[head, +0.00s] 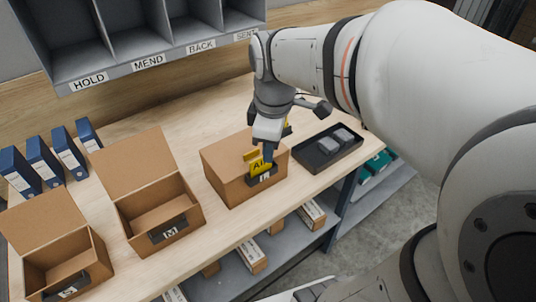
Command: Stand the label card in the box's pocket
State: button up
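A closed brown cardboard box (228,180) stands on the wooden workbench, right of two open boxes. A small dark pocket (262,178) with a pale mark is on its front face, near the right end. The yellow label card (258,166) with dark lettering stands upright at this pocket. Its lower edge meets the pocket's top in the picture; I cannot tell how deep it sits. My gripper (267,153) points down over the box's front edge with a finger across the card. It looks shut on the card; the far finger is hidden.
Two open boxes (172,207) (65,262) stand to the left, lids raised. Blue binders (45,160) line the back left. A black tray (327,150) with grey blocks lies right of the closed box. Labelled grey cubbies (140,35) stand behind. Cartons sit on a lower shelf (290,245).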

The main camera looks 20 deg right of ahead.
jog(key=s+f+m+t, duration=0.1)
jog(key=s+f+m, duration=0.2)
jog(key=s+m, duration=0.4)
jog(key=shift+s+f+m+t, duration=0.2)
jog(key=shift+f+m+t, duration=0.15)
jog(key=shift+m, duration=2.05)
jog(key=shift+a, duration=0.1)
